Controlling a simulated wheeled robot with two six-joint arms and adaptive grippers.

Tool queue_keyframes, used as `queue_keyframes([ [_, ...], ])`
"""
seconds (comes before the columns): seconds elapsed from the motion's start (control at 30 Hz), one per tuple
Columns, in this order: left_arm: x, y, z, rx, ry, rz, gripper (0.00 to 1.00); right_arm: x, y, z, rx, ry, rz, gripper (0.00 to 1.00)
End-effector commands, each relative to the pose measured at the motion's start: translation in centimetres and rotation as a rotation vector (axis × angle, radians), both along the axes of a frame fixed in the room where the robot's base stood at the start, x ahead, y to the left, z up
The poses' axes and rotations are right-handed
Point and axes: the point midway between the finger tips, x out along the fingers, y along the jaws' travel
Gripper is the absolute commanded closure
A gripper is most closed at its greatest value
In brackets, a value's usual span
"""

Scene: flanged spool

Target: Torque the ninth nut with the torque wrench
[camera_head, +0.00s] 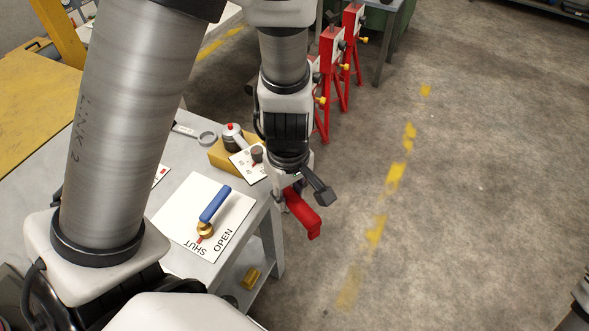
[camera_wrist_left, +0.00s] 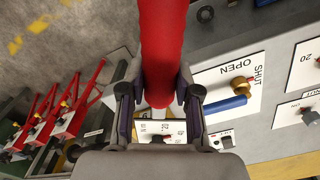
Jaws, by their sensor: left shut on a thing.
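My left gripper (camera_head: 303,192) is beyond the table's right edge, in the middle of the head view. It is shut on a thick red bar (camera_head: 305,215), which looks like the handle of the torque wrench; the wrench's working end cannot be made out. In the left wrist view the red bar (camera_wrist_left: 161,50) runs up from between the two fingers (camera_wrist_left: 158,105) and out of the top of the picture. The flanged spool and the ninth nut do not show in either view. My right gripper does not show.
A grey table (camera_head: 189,181) carries a white OPEN/SHUT plate (camera_head: 232,205) with a blue-handled valve (camera_head: 214,204). Red stands (camera_head: 333,75) with yellow knobs are further back. The floor (camera_head: 470,180) at right is clear, with worn yellow marks.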

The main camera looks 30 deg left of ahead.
Motion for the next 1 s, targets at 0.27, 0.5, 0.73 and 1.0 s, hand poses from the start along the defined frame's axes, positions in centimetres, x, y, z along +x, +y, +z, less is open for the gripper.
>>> queue_keyframes([
  [0.27,0.1,0.0,2.7,0.001,-0.003,0.002,1.00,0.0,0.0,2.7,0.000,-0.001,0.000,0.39],
  [0.5,0.1,0.0,4.7,0.001,-0.003,0.002,1.00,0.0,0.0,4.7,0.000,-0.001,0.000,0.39],
  [0.73,0.1,0.0,6.1,0.001,-0.003,0.002,1.00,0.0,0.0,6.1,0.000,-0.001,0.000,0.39],
  [1.0,0.1,0.0,5.9,0.001,-0.003,0.001,1.00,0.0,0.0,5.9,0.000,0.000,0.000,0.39],
])
